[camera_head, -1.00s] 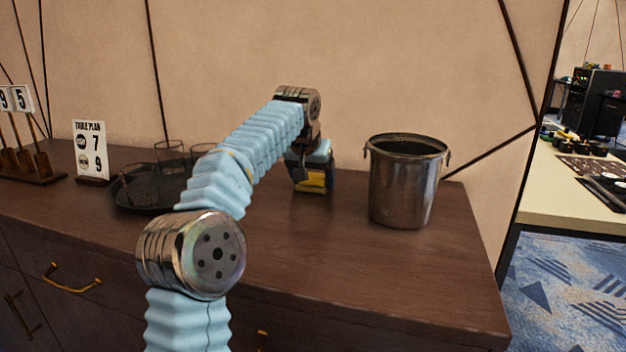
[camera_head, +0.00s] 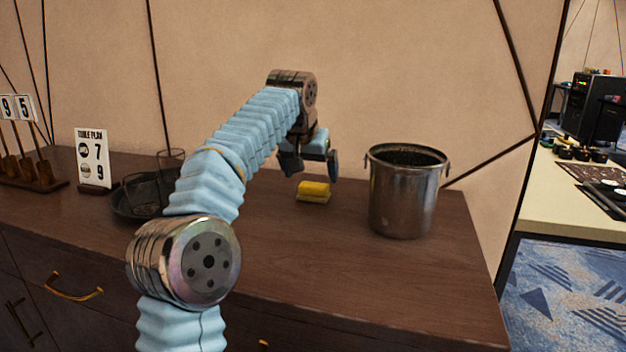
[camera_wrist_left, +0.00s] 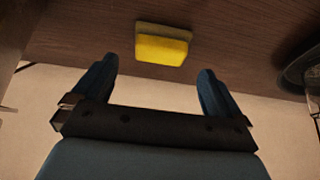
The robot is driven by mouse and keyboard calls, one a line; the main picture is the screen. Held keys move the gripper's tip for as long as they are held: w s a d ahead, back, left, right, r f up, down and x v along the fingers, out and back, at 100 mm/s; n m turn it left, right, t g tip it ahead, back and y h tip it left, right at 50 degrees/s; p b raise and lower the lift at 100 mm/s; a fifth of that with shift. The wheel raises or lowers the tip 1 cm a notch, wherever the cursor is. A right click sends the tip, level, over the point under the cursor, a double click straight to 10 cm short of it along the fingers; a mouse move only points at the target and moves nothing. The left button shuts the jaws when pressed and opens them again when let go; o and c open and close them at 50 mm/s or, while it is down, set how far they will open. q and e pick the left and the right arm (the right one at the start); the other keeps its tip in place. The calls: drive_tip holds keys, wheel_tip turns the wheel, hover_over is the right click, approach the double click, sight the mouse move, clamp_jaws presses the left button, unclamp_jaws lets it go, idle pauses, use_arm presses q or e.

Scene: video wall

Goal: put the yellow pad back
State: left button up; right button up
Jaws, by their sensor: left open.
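The yellow pad (camera_head: 313,191) lies flat on the dark wooden cabinet top (camera_head: 290,265), left of the metal bucket. My left gripper (camera_head: 312,168) is open and empty, raised just above and behind the pad, apart from it. In the left wrist view the pad (camera_wrist_left: 162,45) lies beyond the two spread blue fingertips (camera_wrist_left: 157,75), with nothing between them. My right gripper is not in view.
A metal bucket (camera_head: 403,195) stands to the right of the pad. A dark round tray (camera_head: 128,208) with glasses stands at the left, partly behind my arm. A table plan sign (camera_head: 93,158) and number cards on stands (camera_head: 20,140) are further left. The cabinet's front right is clear.

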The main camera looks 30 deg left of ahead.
use_arm(q)
drive_tip(key=v, duration=0.6)
drive_tip(key=shift+r+p, duration=0.25)
drive_tip(key=shift+p, duration=0.1)
drive_tip(key=shift+s, duration=0.15)
